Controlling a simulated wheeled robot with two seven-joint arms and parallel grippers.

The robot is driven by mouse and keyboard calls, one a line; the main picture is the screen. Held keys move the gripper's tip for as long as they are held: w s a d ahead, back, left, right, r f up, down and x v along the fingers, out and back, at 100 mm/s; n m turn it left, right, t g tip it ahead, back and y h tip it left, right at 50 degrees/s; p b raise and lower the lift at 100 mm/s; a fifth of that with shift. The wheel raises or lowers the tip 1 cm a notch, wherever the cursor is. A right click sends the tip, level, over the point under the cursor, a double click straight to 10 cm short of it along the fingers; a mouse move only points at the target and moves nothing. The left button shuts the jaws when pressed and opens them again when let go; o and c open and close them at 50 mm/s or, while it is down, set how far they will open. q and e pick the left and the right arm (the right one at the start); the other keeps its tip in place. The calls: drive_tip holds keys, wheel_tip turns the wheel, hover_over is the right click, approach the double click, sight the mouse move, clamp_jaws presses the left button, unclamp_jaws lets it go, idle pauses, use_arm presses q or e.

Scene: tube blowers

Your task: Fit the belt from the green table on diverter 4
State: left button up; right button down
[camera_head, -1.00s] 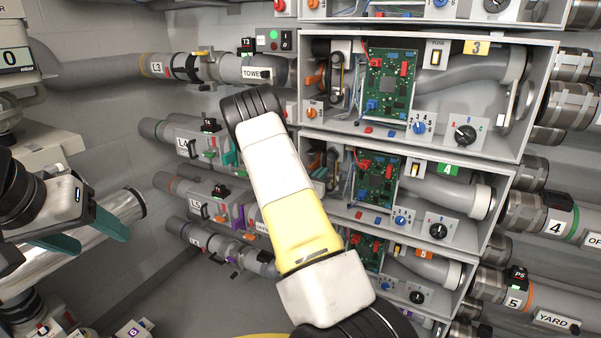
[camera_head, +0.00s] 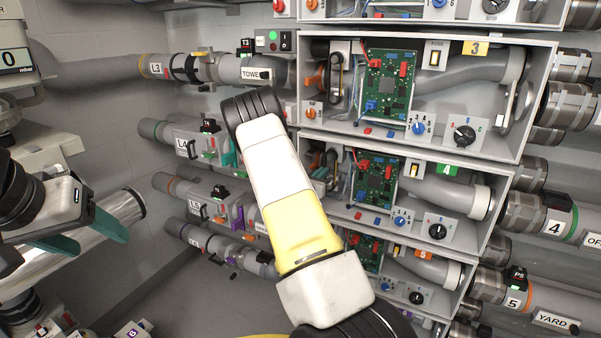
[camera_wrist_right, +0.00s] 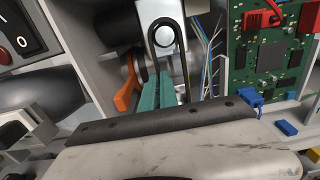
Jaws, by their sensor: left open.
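A black belt (camera_wrist_right: 183,52) loops over a pale pulley (camera_wrist_right: 164,36) in the right wrist view, inside what looks like the diverter 4 box. Its lower end is hidden. Diverter 4 carries a green label (camera_head: 447,169) in the head view. My right gripper (camera_wrist_right: 157,92) has its teal fingers close together at the belt's left strand; whether they pinch it is unclear. In the head view my right arm hides most of this gripper. My left gripper (camera_head: 84,236) is open and empty at the left. The green table is not visible.
An orange lever (camera_wrist_right: 127,88) is just left of the right fingers. A green circuit board (camera_wrist_right: 262,62) and thin wires are close on the right. Diverter 3 (camera_head: 478,48) is above and diverter 5 (camera_head: 424,254) below. A steel tube (camera_head: 123,207) lies by the left gripper.

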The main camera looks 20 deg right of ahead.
drive_tip(key=shift+w+d, duration=0.1)
drive_tip(key=shift+d, duration=0.05)
idle(0.4)
drive_tip(key=c, duration=1.6)
unclamp_jaws()
drive_tip(key=shift+o, duration=0.2)
